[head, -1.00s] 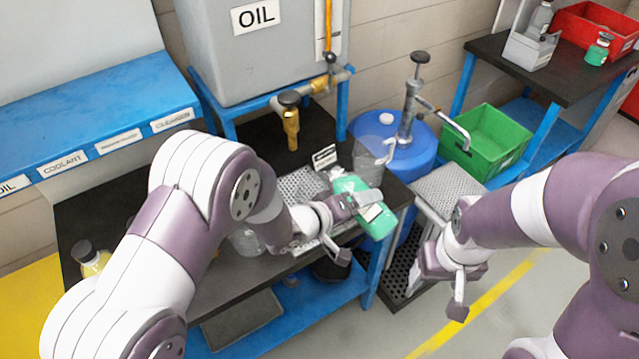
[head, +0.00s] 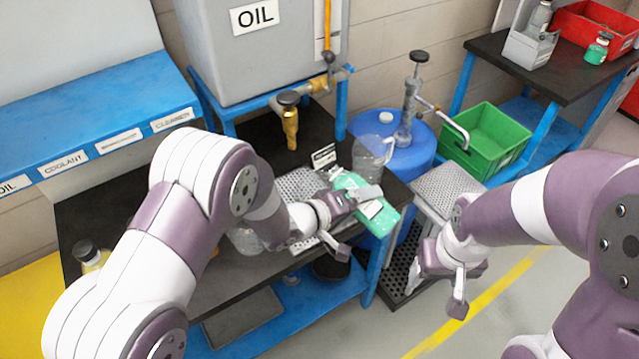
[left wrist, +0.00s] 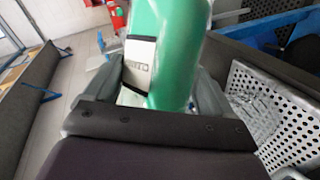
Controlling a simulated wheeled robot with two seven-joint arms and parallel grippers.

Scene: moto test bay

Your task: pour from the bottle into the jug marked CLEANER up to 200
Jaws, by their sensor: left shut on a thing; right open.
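My left gripper (head: 362,196) is shut on a green bottle (head: 379,219), which it holds tilted above the front right corner of the dark bench. The bottle fills the middle of the left wrist view (left wrist: 177,50), with a white label facing the camera. A clear jug with a handle (head: 368,162) stands just behind the bottle, partly hidden by it. I cannot read a CLEANER mark or a level on this jug. I see no stream of liquid. My right gripper (head: 459,288) is open and empty, right of the bench and above the floor.
A small sign (head: 324,157) and perforated tray (head: 300,184) are near the jug. Another clear vessel (head: 243,240) is partly behind my left arm. A blue drum (head: 408,155) with a pump and a green crate (head: 487,139) stand to the right. A brass tap (head: 290,125) hangs over the bench.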

